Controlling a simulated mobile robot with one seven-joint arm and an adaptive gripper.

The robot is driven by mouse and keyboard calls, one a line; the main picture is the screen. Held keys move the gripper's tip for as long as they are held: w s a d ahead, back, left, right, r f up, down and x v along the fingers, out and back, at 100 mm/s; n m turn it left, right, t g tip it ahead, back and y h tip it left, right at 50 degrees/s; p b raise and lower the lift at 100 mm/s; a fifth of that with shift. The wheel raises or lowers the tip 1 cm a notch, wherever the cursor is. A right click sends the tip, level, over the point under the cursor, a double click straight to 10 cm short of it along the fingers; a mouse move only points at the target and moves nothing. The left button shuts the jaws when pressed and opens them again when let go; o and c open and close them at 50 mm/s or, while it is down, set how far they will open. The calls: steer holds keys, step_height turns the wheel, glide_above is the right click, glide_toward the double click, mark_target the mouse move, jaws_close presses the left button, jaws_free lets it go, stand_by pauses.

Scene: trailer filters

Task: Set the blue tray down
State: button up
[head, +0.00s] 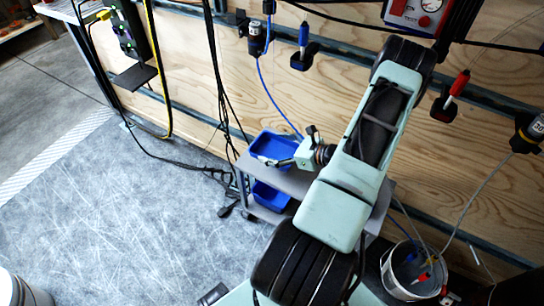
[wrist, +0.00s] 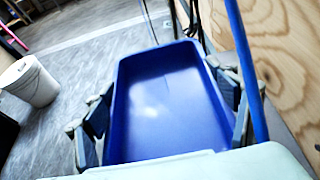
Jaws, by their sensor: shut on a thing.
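The blue tray (head: 272,144) is at the left end of the top of a small grey cart (head: 302,181), by the plywood wall. It looks empty and roughly level. My gripper (head: 284,161) reaches it from the right and is shut on it. In the wrist view the blue tray (wrist: 168,95) fills the middle, with the fingers of my gripper (wrist: 166,125) along its left and right sides. I cannot tell whether its underside touches the cart top.
Another blue tray (head: 270,196) sits on the cart's lower shelf. Black cables (head: 222,95) hang just left of the cart, and a blue hose (head: 272,95) hangs behind it. A white bucket (head: 405,272) stands at the lower right. The floor to the left is mostly clear.

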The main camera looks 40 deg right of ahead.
mark_target(272, 153)
steer(key=shift+w+d+f, duration=0.15)
steer(key=shift+w+f, duration=0.25)
steer(key=shift+f, duration=0.1)
steer(key=shift+w+d+f+b, duration=0.15)
steer(key=shift+f+b, duration=0.3)
steer(key=shift+f, duration=0.45)
steer(key=shift+w+a+f+b, duration=0.15)
steer(key=shift+f+b, duration=0.25)
steer(key=shift+f, duration=0.5)
steer(key=shift+f, duration=0.1)
steer(key=shift+f, duration=0.15)
steer(key=o, duration=1.1)
steer(key=shift+o, duration=0.2)
steer(key=shift+r, duration=0.35)
steer(key=p+v, duration=0.2)
steer(key=v, duration=1)
